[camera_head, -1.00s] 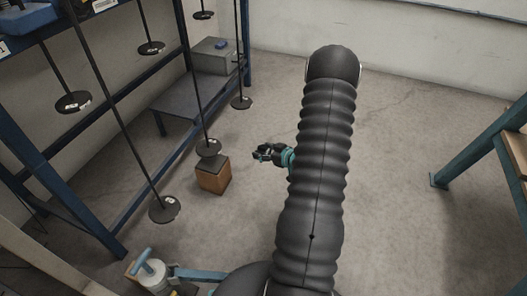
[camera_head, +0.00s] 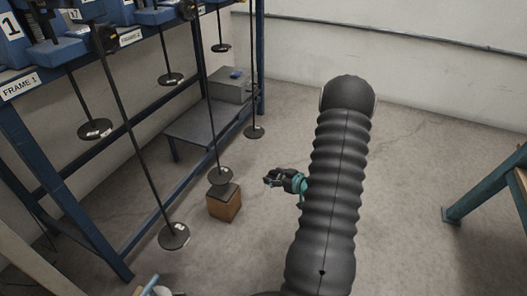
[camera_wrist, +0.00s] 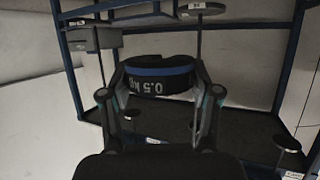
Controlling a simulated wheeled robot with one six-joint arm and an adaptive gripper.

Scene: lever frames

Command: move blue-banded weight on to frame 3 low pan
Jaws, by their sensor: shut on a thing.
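My gripper (camera_wrist: 160,90) is shut on the blue-banded weight (camera_wrist: 160,72), a black piece with a blue stripe and upside-down "0.5" lettering, in the wrist view. In the head view my gripper (camera_head: 274,180) is above the floor, right of the hanging pans; the weight is too small to make out there. Several black disc pans hang on rods from the blue rack, among them a low front pan (camera_head: 174,236), a pan (camera_head: 219,176) above a wooden block and a far pan (camera_head: 254,132). I cannot tell which belongs to frame 3.
The wooden block (camera_head: 224,205) stands on the floor left of my gripper. A grey platform (camera_head: 203,135) and a grey box (camera_head: 230,88) stand inside the rack. A "FRAME 1" label (camera_head: 20,85) is at upper left. A bench (camera_head: 470,195) stands at right; floor between is clear.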

